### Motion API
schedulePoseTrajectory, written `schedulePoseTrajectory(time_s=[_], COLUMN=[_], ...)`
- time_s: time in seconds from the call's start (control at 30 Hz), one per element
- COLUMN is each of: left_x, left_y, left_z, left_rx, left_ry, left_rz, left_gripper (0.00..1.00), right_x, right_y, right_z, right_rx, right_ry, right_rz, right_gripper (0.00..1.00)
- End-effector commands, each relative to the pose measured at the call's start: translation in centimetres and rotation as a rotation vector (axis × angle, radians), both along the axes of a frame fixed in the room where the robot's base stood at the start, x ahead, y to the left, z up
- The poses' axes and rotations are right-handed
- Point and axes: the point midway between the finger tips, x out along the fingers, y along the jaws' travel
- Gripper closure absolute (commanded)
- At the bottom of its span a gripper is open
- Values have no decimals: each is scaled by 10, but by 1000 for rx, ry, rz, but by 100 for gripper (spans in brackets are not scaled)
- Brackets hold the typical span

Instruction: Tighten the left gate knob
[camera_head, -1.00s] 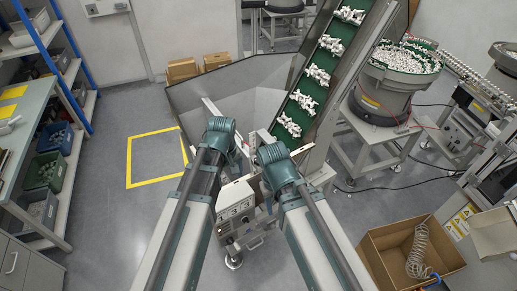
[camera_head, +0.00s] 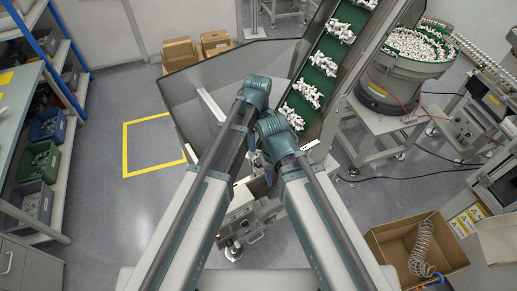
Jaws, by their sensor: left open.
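The left gate knob cannot be made out; my two arms cover the front of the grey hopper (camera_head: 185,95) and its lower outlet. My left arm comes up from the lower left and bends at its teal joint in front of the hopper. My left gripper (camera_head: 256,160) shows only as a small dark part between the two arms, open, near the hopper's lower front. Whether it touches anything is hidden. My right arm reaches up beside the left one, its teal joint close to the left forearm. My right gripper is hidden behind it.
A green conveyor (camera_head: 323,62) with white parts rises from the hopper. A bowl feeder (camera_head: 395,95) stands right of it. A machine box (camera_head: 238,222) sits under the arms. An open cardboard box (camera_head: 385,240) is lower right. The floor at left, with a yellow outline (camera_head: 126,150), is clear.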

Motion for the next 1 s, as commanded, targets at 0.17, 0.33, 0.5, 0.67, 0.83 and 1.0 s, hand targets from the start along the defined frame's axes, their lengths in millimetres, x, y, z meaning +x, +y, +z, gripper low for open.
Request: schedulePoseTrajectory(time_s=[0.17, 0.33, 0.5, 0.67, 0.83, 1.0], left_x=[0, 0, 0, 0, 0, 0], left_y=[-2, -2, -2, -2, -2, -2], left_z=[0, -2, -11, -27, -50, -73], left_rx=[0, 0, 0, 0, 0, 0], left_ry=[1, 1, 0, 0, 0, 0], left_rz=[9, 8, 8, 8, 8, 8], left_gripper=[19, 19, 19, 19, 19, 19], right_x=[0, 0, 0, 0, 0, 0], right_y=[0, 0, 0, 0, 0, 0], right_z=[0, -2, -11, -27, -50, -73], right_rx=[0, 0, 0, 0, 1, 1], right_ry=[0, 0, 0, -1, -2, -3], right_rz=[0, 0, -1, -2, -4, -4], right_gripper=[50, 50, 50, 50, 50, 50])
